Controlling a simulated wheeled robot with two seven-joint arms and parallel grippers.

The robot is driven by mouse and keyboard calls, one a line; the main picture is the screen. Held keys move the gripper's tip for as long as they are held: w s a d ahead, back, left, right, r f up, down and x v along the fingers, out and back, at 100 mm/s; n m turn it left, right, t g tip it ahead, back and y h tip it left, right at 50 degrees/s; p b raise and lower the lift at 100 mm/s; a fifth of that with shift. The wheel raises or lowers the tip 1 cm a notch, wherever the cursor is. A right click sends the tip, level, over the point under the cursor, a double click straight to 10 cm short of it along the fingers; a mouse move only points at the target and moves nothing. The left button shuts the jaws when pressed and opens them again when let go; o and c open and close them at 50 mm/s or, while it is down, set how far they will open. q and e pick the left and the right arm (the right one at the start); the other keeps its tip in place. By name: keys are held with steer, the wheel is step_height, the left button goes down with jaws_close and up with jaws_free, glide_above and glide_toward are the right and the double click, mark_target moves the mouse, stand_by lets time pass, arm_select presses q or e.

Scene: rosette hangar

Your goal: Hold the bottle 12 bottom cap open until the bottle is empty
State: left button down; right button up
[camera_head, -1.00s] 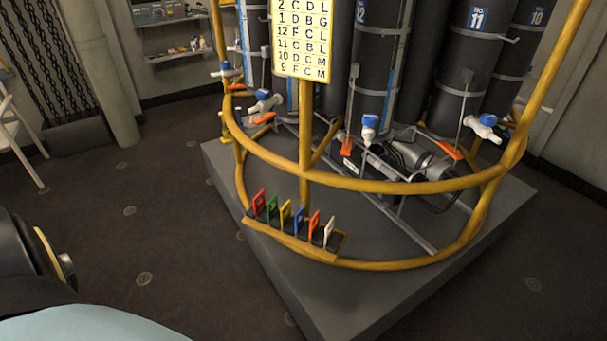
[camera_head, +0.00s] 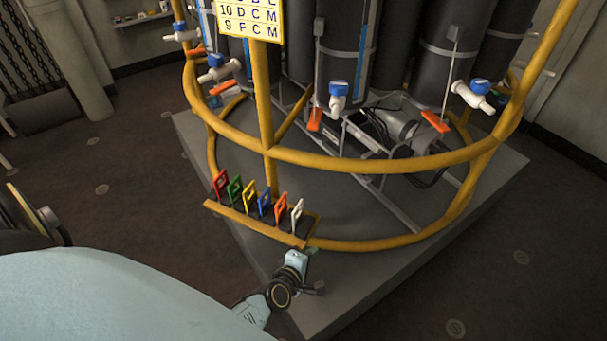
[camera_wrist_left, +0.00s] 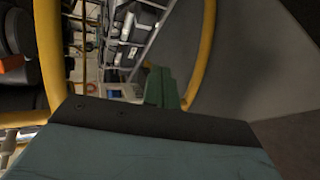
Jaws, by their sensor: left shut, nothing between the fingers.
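Bottle 12 (camera_head: 345,65) is the dark upright cylinder with a blue strip at the middle of the rack. Its number label is out of the current head view. A white valve with a blue top (camera_head: 338,90) is at its lower front, and an orange tab (camera_head: 315,119), perhaps part of its bottom cap, hangs low beside it. I cannot tell whether the cap is open. My left gripper (camera_head: 313,252) is shut and empty, low in front of the rack and well apart from the bottle. Its greenish fingers (camera_wrist_left: 160,88) show together in the left wrist view. My right gripper is out of view.
The yellow ring frame (camera_head: 385,158) runs between my gripper and the bottles. A strip of coloured tags (camera_head: 248,222) sits on the lower ring, just left of the gripper. Other bottles with valves stand on both sides. The grey platform's (camera_head: 400,270) front right is clear.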

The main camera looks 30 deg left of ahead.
arm_select(q)
steer(key=w+a+r+n+t+y+b, duration=0.1)
steer(key=w+a+r+n+y, duration=0.15)
steer(key=r+n, duration=0.45)
steer(key=w+a+r+n+t+y+b, duration=0.1)
steer(key=w+a+r+n+y, duration=0.15)
steer(key=r+n, duration=0.45)
steer(key=w+a+r+n+t+y+b, duration=0.1)
steer(key=w+a+r+n+t+y, duration=0.2)
steer(key=r+n, duration=0.4)
steer(key=shift+g+h, duration=0.7)
steer(key=shift+b+x, duration=0.65)
steer(key=shift+x, duration=4.65)
steer(key=shift+w+a+r, duration=0.15)
steer(key=shift+w+r, duration=0.05)
steer(key=shift+w, duration=0.65)
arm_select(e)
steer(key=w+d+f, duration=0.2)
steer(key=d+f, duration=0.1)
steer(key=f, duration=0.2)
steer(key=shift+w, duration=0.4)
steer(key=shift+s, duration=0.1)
arm_select(q)
steer(key=shift+r, duration=0.25)
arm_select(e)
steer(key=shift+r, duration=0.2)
